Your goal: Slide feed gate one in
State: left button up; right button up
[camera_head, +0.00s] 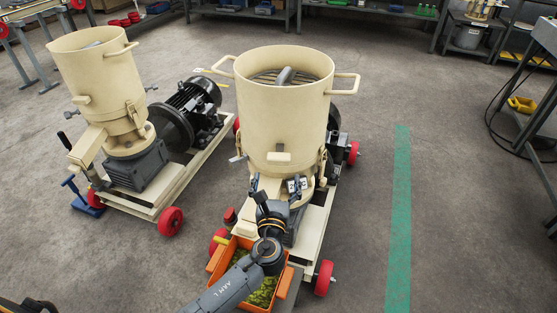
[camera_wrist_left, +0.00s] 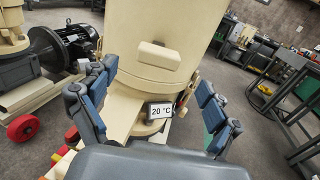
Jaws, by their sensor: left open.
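The nearer pellet mill has a cream hopper (camera_head: 280,105) with two side handles. A cream block-like tab (camera_head: 279,157) sticks out low on its front; it also shows in the left wrist view (camera_wrist_left: 158,55). I cannot tell for sure whether this tab is the feed gate. My left gripper (camera_head: 276,188) is at the mill's front, below the tab. In the left wrist view its blue-padded fingers (camera_wrist_left: 156,82) are spread wide with nothing held, and the tab shows beyond, between them. A "20 °C" display (camera_wrist_left: 160,110) sits below the hopper. My right gripper is not in view.
An orange bin (camera_head: 215,260) with green pellets stands under my left arm. A second similar mill (camera_head: 98,85) stands to the left. Red wheels (camera_head: 324,278) carry the mill frame. Open floor with a green stripe (camera_head: 400,200) lies to the right; workbenches line the back.

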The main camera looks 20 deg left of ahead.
aim_at(278, 162)
pick_arm(q)
jog(key=x, duration=0.8)
jog(key=shift+s, duration=0.1)
jog(key=shift+c, duration=0.4)
jog(key=c, duration=1.6)
jog(key=b+x, duration=0.1)
jog(key=x, duration=0.3)
jog(key=shift+f+b, duration=0.15)
jog(key=shift+b, duration=0.25)
jog(key=shift+r, duration=0.2)
jog(key=o, duration=1.7)
jog(key=shift+w+f, duration=0.15)
jog(key=shift+w, duration=0.1)
